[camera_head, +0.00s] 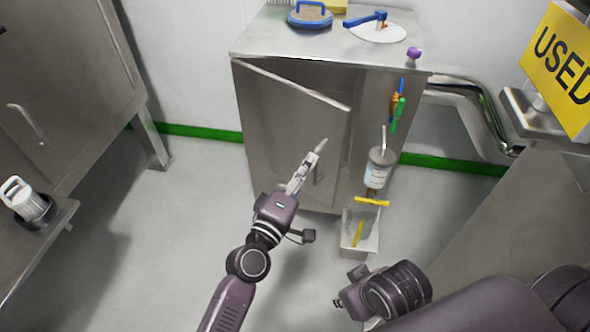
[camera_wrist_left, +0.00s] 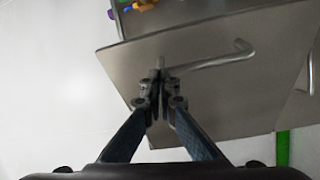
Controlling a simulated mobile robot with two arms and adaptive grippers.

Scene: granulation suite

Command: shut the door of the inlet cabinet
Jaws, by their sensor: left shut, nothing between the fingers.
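The inlet cabinet (camera_head: 250,150) is a steel box standing against the wall. Its door (camera_head: 290,115) is ajar, attached on the left, with its free edge swung out on the right; a dark gap shows behind it. A bent bar handle (camera_wrist_left: 210,62) sits on the door's outer face in the left wrist view. My left gripper (camera_head: 320,147) is shut and empty in front of the door's outer face. In the left wrist view its fingertips (camera_wrist_left: 159,75) are at or very near the handle's end; contact is unclear. My right wrist shows low in the head view, its fingers not clear.
A labelled cup (camera_head: 378,172), hanging coloured tools (camera_head: 398,105) and a clear bin (camera_head: 357,238) are at the cabinet's right side. A blue-handled disc (camera_head: 310,17) lies on top. A bench (camera_head: 45,235) stands left; open floor lies between.

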